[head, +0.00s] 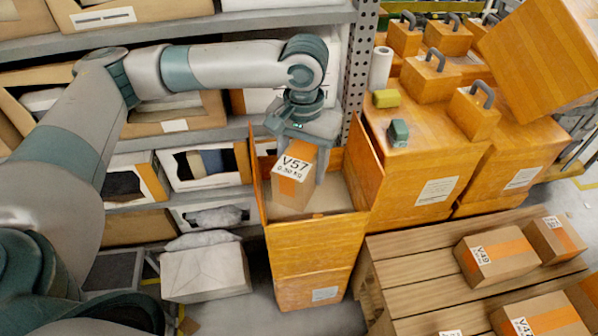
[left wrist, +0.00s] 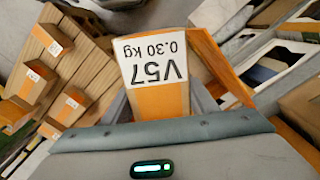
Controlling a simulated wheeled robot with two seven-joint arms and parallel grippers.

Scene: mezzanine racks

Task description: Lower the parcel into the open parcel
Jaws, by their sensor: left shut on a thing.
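The parcel (head: 291,191) is a small brown box with an orange band and a white label reading V57, 0.30 kg. My left gripper (head: 304,165) is shut on it from above and holds it in the mouth of the open parcel. The open parcel (head: 315,249) is a tall orange box with its flaps raised, standing below. In the left wrist view the parcel (left wrist: 160,95) fills the middle, its label upside down. The parcel's lower end is inside the rim line in the head view; whether it touches the inside cannot be told. My right gripper is not in view.
A wooden pallet (head: 420,262) with several labelled boxes (head: 495,257) stands at the right. Large orange cartons (head: 415,185) with handled orange blocks stand behind it. Shelves (head: 150,52) with bins run along the left and back. A grey wrapped parcel (head: 205,273) lies left of the open parcel.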

